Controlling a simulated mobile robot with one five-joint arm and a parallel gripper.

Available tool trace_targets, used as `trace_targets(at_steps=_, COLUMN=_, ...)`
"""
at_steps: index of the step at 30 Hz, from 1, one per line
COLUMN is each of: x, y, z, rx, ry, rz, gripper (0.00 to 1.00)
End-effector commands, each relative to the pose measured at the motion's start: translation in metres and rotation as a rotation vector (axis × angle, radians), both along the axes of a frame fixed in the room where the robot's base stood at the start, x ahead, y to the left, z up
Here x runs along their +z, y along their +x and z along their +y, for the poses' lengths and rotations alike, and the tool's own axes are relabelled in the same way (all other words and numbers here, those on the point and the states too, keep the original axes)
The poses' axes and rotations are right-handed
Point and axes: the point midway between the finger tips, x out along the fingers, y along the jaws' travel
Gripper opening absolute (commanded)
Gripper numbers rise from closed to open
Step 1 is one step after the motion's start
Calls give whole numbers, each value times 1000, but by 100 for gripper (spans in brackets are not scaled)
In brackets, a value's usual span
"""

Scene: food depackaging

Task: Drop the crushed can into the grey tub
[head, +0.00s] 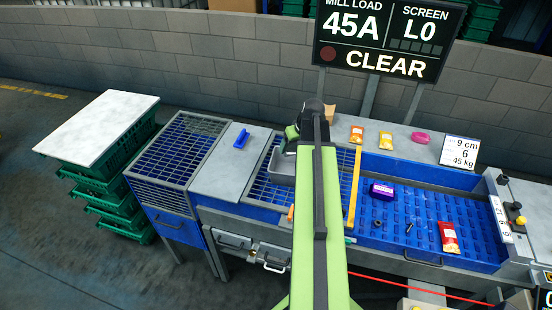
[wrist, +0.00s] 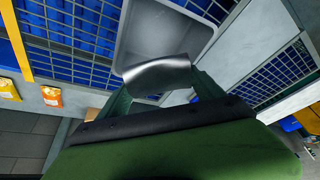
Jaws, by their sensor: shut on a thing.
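The crushed can (wrist: 157,74) is a bent silver piece in the wrist view, held between the fingertips of my gripper (wrist: 162,84). My gripper is shut on it. The grey tub (wrist: 128,38) shows just past the can in the wrist view, with its open inside facing the camera. The can overlaps the tub's near edge in that picture; its exact height above the tub is unclear. In the head view the grey tub (head: 279,174) sits on the blue grid, left of my arm and partly hidden by it. The can cannot be made out there.
A blue-handled grey lid (head: 228,168) lies left of the tub. A yellow bar (head: 354,190) stands right of my arm. The blue belt (head: 400,215) holds a purple pack (head: 382,191) and a red pack (head: 449,237). Several packs lie on the back ledge.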

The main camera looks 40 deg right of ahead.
Motion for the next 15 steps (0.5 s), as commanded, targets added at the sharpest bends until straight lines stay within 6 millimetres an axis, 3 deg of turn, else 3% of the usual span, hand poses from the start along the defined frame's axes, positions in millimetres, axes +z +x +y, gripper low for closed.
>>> trace_targets(at_steps=8, x=-5, y=-8, z=-7, rx=-16, ry=0, rz=0, gripper=37)
trace_targets(at_steps=15, x=-33, y=-9, z=-8, rx=-18, ry=0, rz=0, gripper=37)
